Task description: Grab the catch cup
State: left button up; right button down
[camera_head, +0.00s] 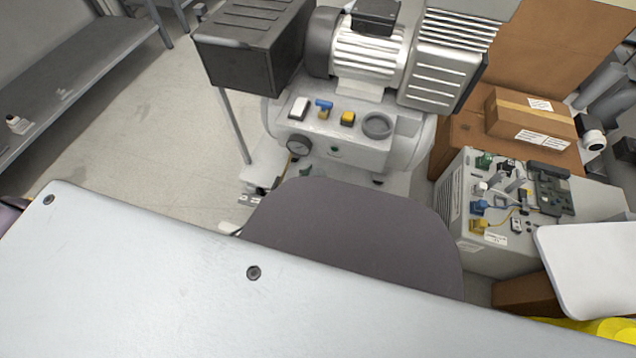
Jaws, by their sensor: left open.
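The catch cup seems to be the round grey open-topped cup (378,125) on the compressor's tank shelf, right of a yellow button. It stands upright and looks unobstructed. My left gripper (278,183) shows only in small dark parts below the gauge, low at the tank's front left. It is open, apart from the cup, and below and left of it. The rest of it is hidden behind a dark grey rounded panel. My right gripper is not in view.
A grey equipment box (460,205) and cardboard cartons (515,112) stand right. Floor at left (150,130) is clear beside a grey shelf (85,75).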

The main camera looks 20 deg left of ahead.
aim_at(318, 173)
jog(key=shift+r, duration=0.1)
pick_arm(q)
jog(key=c, duration=1)
jog(key=shift+c, duration=0.6)
jog(key=shift+r, duration=0.2)
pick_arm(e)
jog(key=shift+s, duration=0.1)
